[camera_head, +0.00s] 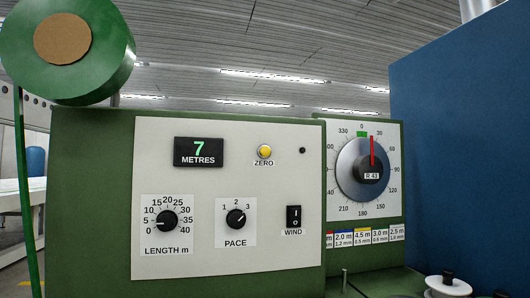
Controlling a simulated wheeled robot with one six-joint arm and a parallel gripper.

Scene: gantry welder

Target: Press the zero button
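The zero button (264,151) is a small round yellow button with a pale rim, labelled ZERO below it. It sits on the upper middle of a white panel (200,268) on a green machine. Left of it, a black display (198,152) reads 7 METRES in green and white. Nothing covers the button. My gripper does not show in this view, so its place relative to the button cannot be seen.
Below are the LENGTH knob (167,221), PACE knob (236,217) and black WIND switch (293,217). A dial (362,169) with a red pointer stands to the right. A green roll (105,50) is at upper left. A blue wall (460,150) bounds the right side.

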